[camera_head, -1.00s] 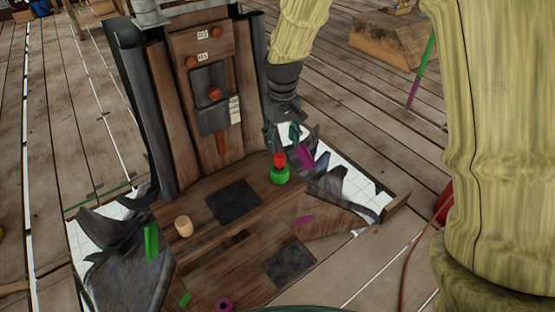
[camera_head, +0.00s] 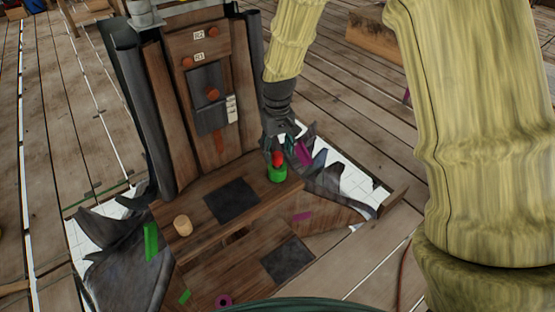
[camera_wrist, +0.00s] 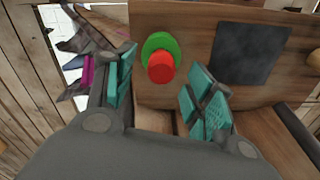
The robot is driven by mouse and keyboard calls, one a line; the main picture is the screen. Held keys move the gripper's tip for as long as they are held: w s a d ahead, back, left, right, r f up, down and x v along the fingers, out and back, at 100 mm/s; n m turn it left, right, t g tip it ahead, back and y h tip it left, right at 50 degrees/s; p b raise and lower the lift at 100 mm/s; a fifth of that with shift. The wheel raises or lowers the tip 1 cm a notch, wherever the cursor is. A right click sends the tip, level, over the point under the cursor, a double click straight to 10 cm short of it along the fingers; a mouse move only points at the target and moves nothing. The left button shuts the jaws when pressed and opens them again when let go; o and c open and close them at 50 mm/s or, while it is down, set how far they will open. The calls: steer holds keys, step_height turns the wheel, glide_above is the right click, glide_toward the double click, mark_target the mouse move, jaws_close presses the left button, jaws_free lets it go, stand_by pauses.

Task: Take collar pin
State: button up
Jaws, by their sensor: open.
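A small red pin (camera_head: 279,158) stands upright in a green collar (camera_head: 277,174) at the right end of the wooden ledge; I take this to be the collar pin. In the wrist view the red top (camera_wrist: 161,66) shows inside the green round (camera_wrist: 160,46), ahead of and between the fingers. My gripper (camera_head: 279,148) is open with teal finger pads, its fingers at the sides of the red top. In the wrist view my gripper (camera_wrist: 162,88) is empty; I cannot tell whether a finger touches the pin.
A pale wooden peg (camera_head: 182,226) stands on the ledge's left part, with a dark square (camera_head: 232,201) between. The wooden upright panel (camera_head: 161,107) rises behind. Jagged dark shards (camera_head: 342,181) lie right of the ledge.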

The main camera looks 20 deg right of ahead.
mark_target(278, 154)
steer(key=shift+s+f+p, duration=0.1)
steer(key=shift+f+p, duration=0.25)
steer(key=shift+f, duration=1.4)
steer(key=c, duration=1.1)
